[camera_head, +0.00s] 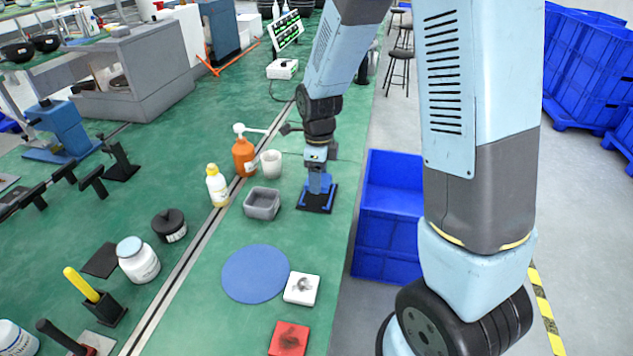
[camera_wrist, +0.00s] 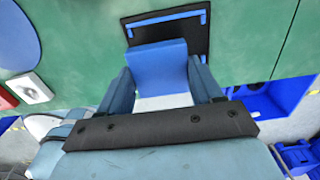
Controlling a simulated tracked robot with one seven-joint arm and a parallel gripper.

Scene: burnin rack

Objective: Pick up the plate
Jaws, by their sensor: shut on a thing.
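A square black plate (camera_head: 317,202) with blue edge strips and an upright blue block (camera_wrist: 160,66) at its middle is at the right side of the green bench. The plate also shows at the top of the wrist view (camera_wrist: 196,50). My gripper (camera_head: 319,182) points down over it. In the wrist view my gripper (camera_wrist: 163,82) has a finger on each side of the blue block and is shut on it. The fingers hide part of the block. I cannot tell whether the plate's underside touches the bench.
A grey bin (camera_head: 262,204), white cup (camera_head: 271,163) and orange pump bottle (camera_head: 245,156) stand left of the plate. A round blue mat (camera_head: 255,273), white box (camera_head: 301,289) and red box (camera_head: 289,338) lie nearer. A blue crate (camera_head: 388,220) stands beyond the bench's right edge.

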